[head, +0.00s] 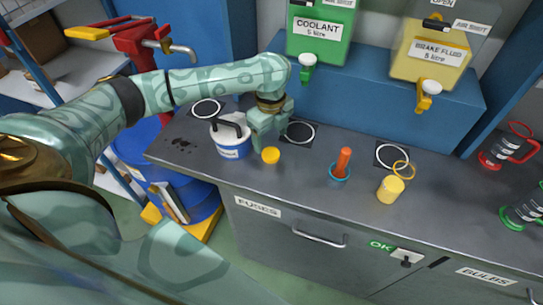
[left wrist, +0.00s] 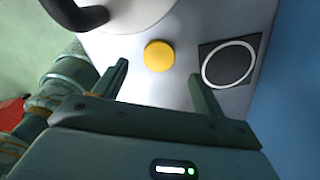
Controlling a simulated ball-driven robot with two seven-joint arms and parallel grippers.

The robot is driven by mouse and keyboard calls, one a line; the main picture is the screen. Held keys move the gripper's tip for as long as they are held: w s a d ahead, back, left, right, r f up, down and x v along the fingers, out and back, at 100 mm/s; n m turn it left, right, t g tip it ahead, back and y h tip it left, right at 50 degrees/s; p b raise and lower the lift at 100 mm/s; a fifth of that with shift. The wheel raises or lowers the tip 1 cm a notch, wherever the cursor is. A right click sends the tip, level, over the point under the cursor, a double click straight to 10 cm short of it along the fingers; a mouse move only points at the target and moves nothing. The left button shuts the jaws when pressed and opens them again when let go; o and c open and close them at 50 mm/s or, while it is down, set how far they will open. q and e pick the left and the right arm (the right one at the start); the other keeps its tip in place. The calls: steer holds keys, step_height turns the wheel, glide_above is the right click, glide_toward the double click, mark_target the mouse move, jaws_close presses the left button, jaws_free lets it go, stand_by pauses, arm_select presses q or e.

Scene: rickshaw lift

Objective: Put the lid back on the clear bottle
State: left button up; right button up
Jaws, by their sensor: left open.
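A small round yellow piece (head: 271,155), which looks like a lid, lies on the grey counter. It also shows in the left wrist view (left wrist: 160,56), just beyond and between the fingertips. My left gripper (head: 262,143) is open and empty, fingers pointing down, close to the yellow piece and right of a blue-and-white tub. The left wrist view shows its two fingers spread (left wrist: 158,72). At the right edge stand a see-through vessel with red ends and handle (head: 497,152) and one with green ends (head: 523,212). I cannot tell which is the clear bottle. My right gripper is not in view.
The blue-and-white tub (head: 231,148) with a black handle stands beside my gripper. A blue cup (head: 340,181) with an orange-red stick and a yellow cup (head: 389,192) stand further right. Coolant (head: 318,38) and brake fluid (head: 430,58) dispensers stand behind. The counter's front edge is near.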

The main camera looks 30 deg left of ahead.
mark_target(271, 153)
arm_select(q)
steer(key=shift+f, duration=0.25)
step_height(271, 153, down, 5)
steer(key=b, duration=0.2)
steer(key=shift+s+f+b, duration=0.1)
steer(key=shift+b, duration=0.2)
steer(key=c, duration=1.1)
